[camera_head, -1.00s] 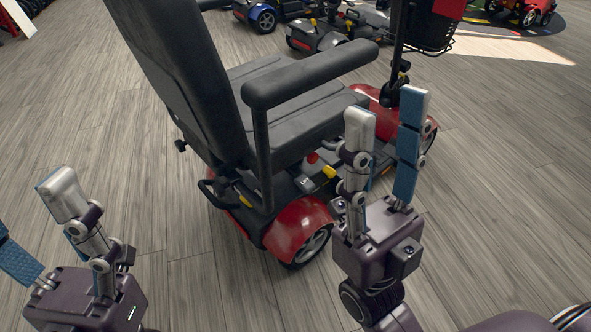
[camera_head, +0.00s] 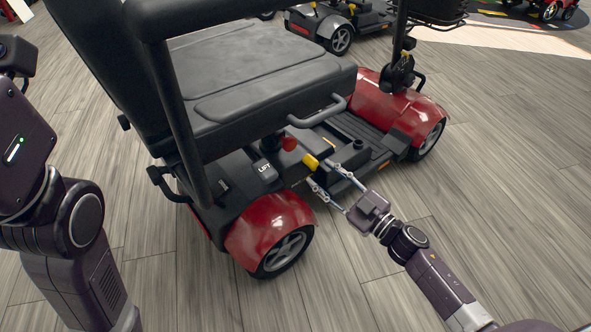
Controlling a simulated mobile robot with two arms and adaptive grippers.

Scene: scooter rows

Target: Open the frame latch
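A red and black mobility scooter (camera_head: 265,235) stands in front of me with a black seat (camera_head: 250,80). Low at its frame, under the seat's right edge, is a yellow lever (camera_head: 311,160) beside a red knob (camera_head: 289,143). I cannot tell for sure which of them is the frame latch. My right gripper (camera_head: 320,173) reaches in from the lower right. Its two fingers are apart, with their tips close to the yellow lever; I cannot tell whether they touch it.
The steering column (camera_head: 400,45) rises at the scooter's front. Another scooter (camera_head: 340,25) is behind. The wooden floor (camera_head: 510,180) on the right is clear.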

